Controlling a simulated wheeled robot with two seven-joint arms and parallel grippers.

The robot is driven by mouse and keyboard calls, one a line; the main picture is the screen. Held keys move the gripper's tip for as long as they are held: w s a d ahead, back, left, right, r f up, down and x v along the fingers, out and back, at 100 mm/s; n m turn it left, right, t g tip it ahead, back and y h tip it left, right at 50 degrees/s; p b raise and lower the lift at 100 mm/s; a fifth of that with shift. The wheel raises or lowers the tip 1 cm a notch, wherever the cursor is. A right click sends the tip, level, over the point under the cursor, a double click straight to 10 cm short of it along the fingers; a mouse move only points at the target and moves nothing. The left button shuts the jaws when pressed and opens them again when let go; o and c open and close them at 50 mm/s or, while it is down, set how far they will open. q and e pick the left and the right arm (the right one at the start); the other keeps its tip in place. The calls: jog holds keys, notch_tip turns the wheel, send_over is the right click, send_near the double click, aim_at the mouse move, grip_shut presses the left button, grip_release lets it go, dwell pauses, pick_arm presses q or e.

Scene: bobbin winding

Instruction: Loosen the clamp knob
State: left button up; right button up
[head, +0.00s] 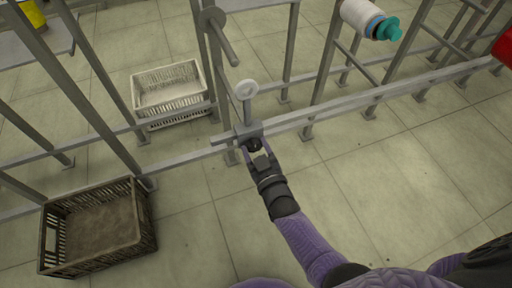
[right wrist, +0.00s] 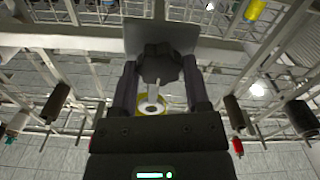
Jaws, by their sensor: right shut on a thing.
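The clamp knob (head: 254,144) is a small dark knob on the front of the grey clamp block (head: 246,131), which sits on the long metal rail. In the right wrist view the knob (right wrist: 160,64) is black and lobed, between the two fingers, with a grey plate behind it. My right gripper (head: 257,152) is shut on the knob, one finger on each side. A short post with a pale ring (head: 246,90) rises from the clamp. My left gripper is not in view.
A dark crate (head: 138,215) stands on the floor at the left, and a white crate (head: 169,90) behind the rail. A white spool with a teal end (head: 366,18) hangs at upper right. Metal uprights rise along the rail. The floor in front is mostly clear.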

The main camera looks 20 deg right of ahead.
jog(key=o, duration=1.3)
jog(key=s+p, duration=0.3)
jog(key=s, duration=0.7)
jog(key=shift+d, duration=0.2)
